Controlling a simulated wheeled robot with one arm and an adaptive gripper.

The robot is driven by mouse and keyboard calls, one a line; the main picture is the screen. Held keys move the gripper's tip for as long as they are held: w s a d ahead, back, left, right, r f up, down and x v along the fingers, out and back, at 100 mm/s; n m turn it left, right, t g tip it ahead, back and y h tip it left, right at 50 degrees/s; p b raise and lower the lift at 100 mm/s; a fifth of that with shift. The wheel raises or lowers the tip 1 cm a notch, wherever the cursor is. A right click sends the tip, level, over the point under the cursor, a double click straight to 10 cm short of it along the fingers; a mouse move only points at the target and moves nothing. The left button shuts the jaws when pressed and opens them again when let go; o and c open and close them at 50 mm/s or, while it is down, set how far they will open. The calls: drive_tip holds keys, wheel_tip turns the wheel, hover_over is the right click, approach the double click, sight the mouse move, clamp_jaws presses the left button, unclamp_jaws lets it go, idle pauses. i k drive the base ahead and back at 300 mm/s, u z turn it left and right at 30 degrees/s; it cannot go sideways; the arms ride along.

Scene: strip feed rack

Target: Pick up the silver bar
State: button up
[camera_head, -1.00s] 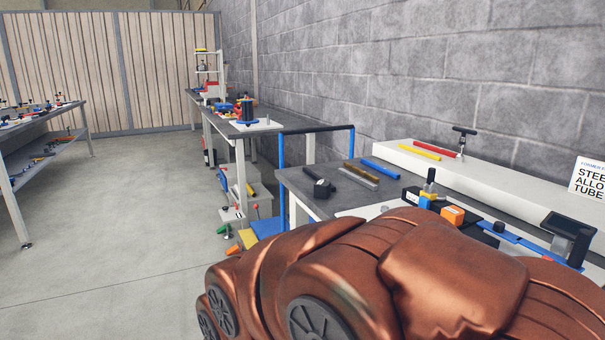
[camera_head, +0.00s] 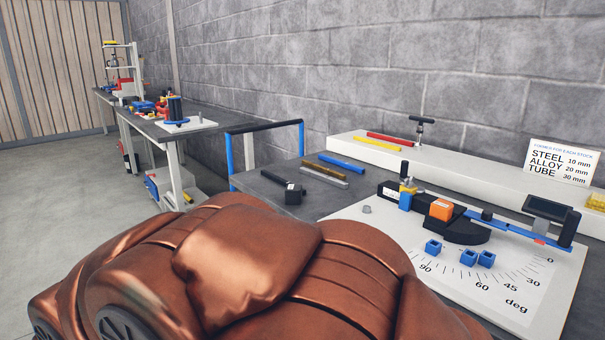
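The silver bar (camera_head: 325,176) lies flat on the dark bench top, left of the white angle plate. A brown bar (camera_head: 323,169) lies just behind it and a blue bar (camera_head: 342,163) behind that, roughly parallel. A black-headed hammer (camera_head: 287,188) lies just to the left and nearer to me. My copper-coloured arm fills the bottom of the head view, in front of the bench. My gripper is not in view.
A bending tool with an orange block (camera_head: 441,209) and blue arm sits on a white angle plate (camera_head: 390,240) at right. Small blue blocks (camera_head: 469,257) lie on it. A white ledge (camera_head: 452,172) holds red and yellow bars. A blue rail (camera_head: 230,155) stands at the bench's left end.

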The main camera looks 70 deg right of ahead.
sight(313, 174)
drive_tip(key=z, duration=0.65)
drive_tip(key=i, duration=0.8)
drive_tip(key=z, duration=0.8)
